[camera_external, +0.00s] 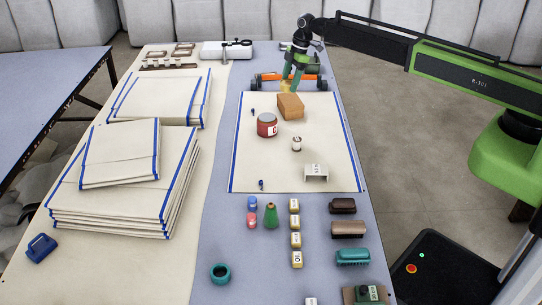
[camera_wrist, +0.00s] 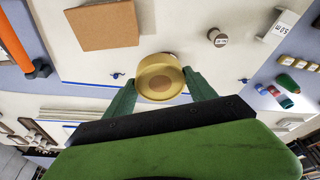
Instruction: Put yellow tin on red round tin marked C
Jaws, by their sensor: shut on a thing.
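The yellow tin (camera_wrist: 160,75) is between the green fingers of my gripper (camera_wrist: 161,84), which is shut on it in the wrist view. In the external view my gripper (camera_external: 288,84) is at the far end of the cloth, and the yellow tin (camera_external: 285,87) shows only partly, behind the brown block. The red round tin (camera_external: 265,121) with a white label stands upright on the cloth, nearer the camera and left of my gripper. The label's letter is small. I cannot make out the red tin in the wrist view.
The brown block (camera_external: 291,106) lies between my gripper and the external camera; it is also in the wrist view (camera_wrist: 103,26). A small pale spool (camera_external: 296,144) and a white bracket (camera_external: 316,173) stand on the cream cloth (camera_external: 255,170). An orange bar (camera_external: 275,76) lies beyond.

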